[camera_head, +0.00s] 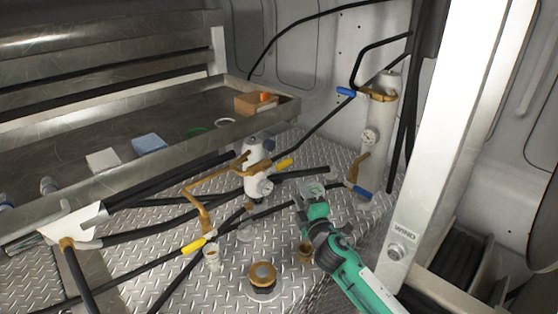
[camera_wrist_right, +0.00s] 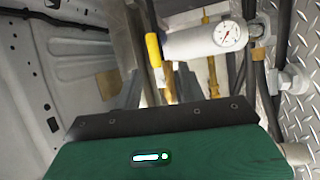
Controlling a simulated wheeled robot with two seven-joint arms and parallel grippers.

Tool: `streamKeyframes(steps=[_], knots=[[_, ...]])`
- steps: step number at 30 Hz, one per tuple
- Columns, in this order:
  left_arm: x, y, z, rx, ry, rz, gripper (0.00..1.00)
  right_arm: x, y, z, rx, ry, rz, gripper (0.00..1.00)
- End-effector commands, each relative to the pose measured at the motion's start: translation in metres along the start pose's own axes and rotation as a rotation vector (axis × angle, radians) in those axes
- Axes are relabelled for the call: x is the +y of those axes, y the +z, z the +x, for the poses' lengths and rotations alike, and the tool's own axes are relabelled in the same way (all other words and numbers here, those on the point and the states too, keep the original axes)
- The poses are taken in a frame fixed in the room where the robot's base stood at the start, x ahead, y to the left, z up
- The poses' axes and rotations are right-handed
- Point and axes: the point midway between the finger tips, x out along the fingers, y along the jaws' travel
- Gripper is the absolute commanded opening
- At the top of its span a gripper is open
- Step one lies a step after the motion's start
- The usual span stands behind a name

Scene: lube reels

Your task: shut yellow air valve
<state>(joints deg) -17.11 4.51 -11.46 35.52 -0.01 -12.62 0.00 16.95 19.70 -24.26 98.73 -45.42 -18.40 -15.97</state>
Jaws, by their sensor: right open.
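Two yellow valve handles show in the head view. One yellow handle (camera_head: 284,163) sits just right of a white cylinder (camera_head: 256,158) with a round gauge (camera_head: 266,188). The other yellow handle (camera_head: 193,246) is lower left, on a brass pipe. My right gripper (camera_head: 311,189) is open, right of and below the upper handle and apart from it. In the right wrist view a yellow handle (camera_wrist_right: 153,50) stands beside a white cylinder with a gauge (camera_wrist_right: 228,35), beyond my green gripper body. The fingertips are hard to make out there. My left gripper is not in view.
Black hoses cross the diamond-plate floor (camera_head: 140,290). A second white cylinder (camera_head: 378,125) with blue handles (camera_head: 362,192) stands at the right, near a metal post (camera_head: 445,150). A brass-topped fitting (camera_head: 262,275) stands in front. A metal shelf tray (camera_head: 180,165) fills the left.

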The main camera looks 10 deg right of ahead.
Motion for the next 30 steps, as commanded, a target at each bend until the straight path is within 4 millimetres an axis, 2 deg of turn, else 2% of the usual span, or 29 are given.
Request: streamKeyframes(steps=[3, 8, 24, 30], knots=[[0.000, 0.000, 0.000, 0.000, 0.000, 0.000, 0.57, 0.010, -0.004, 0.008, 0.028, 0.023, -0.041, 0.41], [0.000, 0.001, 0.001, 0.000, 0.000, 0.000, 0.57, 0.011, -0.005, 0.020, 0.030, 0.026, -0.045, 0.41], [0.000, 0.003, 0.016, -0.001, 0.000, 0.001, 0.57, 0.011, -0.007, 0.108, 0.028, 0.025, -0.042, 0.41], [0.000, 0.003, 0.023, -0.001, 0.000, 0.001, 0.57, 0.011, -0.008, 0.132, 0.027, 0.024, -0.041, 0.41]])
